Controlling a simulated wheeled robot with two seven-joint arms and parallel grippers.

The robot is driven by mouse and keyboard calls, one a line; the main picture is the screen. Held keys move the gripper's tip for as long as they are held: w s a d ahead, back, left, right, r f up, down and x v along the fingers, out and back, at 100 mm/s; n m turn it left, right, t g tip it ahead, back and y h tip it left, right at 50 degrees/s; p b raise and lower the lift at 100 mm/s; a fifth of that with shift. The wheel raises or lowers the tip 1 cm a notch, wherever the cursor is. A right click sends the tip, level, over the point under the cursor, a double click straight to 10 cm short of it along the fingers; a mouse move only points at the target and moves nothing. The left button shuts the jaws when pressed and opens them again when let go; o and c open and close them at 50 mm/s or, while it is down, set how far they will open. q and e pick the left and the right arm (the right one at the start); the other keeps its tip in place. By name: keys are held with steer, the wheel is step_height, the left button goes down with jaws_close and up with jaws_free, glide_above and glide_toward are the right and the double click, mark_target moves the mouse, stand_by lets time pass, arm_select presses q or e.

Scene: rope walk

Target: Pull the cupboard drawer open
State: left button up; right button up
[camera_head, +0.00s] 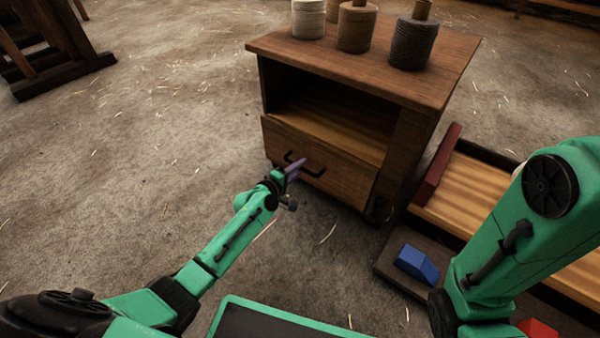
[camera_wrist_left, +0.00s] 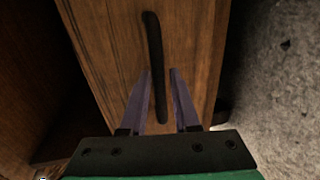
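The wooden cupboard (camera_head: 415,135) stands at the centre with an open shelf above its drawer (camera_head: 345,187). The drawer front looks shut or nearly shut. Its dark bar handle (camera_head: 318,174) runs across the front. My left gripper (camera_head: 297,166) is at the handle, near its left part. In the left wrist view, the open purple fingers (camera_wrist_left: 160,75) straddle the handle (camera_wrist_left: 153,45), with gaps visible on both sides. The drawer front (camera_wrist_left: 105,40) fills the view behind them. My right arm shows at the right, but its gripper is not in view.
Several spools, including a dark grey one (camera_head: 413,44), stand on the cupboard top. A wooden tray-like thing (camera_head: 475,190) with a dark red edge lies right of the cupboard. A blue block (camera_head: 416,263) sits nearby. The floor (camera_head: 150,150) left of the cupboard is mostly clear.

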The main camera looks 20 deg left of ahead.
arm_select(q)
steer(key=shift+w+d, duration=0.1)
steer(key=shift+w, duration=0.1)
jaws_close()
stand_by(1.3)
